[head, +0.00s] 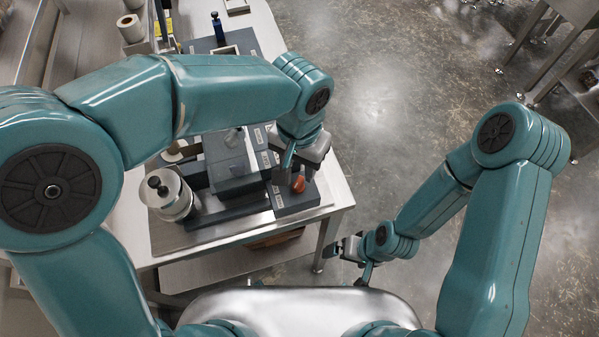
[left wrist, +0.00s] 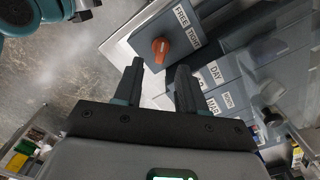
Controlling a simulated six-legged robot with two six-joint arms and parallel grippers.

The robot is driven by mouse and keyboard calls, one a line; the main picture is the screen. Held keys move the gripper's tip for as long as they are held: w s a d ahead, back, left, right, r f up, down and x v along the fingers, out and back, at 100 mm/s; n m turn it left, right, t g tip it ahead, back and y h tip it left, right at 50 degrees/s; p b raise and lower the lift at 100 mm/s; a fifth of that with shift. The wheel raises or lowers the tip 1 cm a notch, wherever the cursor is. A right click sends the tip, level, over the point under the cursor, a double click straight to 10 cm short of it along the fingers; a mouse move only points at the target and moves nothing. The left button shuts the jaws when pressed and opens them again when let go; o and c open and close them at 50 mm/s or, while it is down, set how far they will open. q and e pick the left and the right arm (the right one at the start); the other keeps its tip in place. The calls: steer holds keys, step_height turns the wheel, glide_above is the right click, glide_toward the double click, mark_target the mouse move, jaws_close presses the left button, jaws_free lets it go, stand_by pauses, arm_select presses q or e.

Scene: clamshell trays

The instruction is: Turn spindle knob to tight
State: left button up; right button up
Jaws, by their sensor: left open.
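The orange spindle knob (head: 299,184) sits on a dark block at the front right corner of the bench machine. In the left wrist view the knob (left wrist: 161,48) is on a grey-blue panel, beside labels reading FREE (left wrist: 182,14) and TIGHT (left wrist: 195,38). Which label it points to I cannot tell. My left gripper (head: 299,168) is over the knob's block; in the left wrist view its fingers (left wrist: 160,72) are apart with nothing between them, and the knob shows just beyond the tips. My right gripper (head: 346,248) hangs right of the bench, away from the knob; its jaws are too small to read.
A silver round spool-like part (head: 168,195) stands at the machine's left. More labelled panels, one reading DAY (left wrist: 216,72), lie beside the knob.

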mark_target(298, 182)
arm_select(q)
steer(key=f, duration=0.4)
steer(key=shift+s+a+f, duration=0.15)
steer(key=shift+s+f, duration=0.05)
steer(key=shift+f, duration=0.15)
steer(key=shift+w+f, duration=0.15)
steer(key=shift+f, duration=0.05)
steer(key=shift+s+r, duration=0.1)
steer(key=shift+s, duration=0.2)
steer(key=shift+c, duration=0.3)
steer(key=shift+w, duration=0.15)
jaws_close()
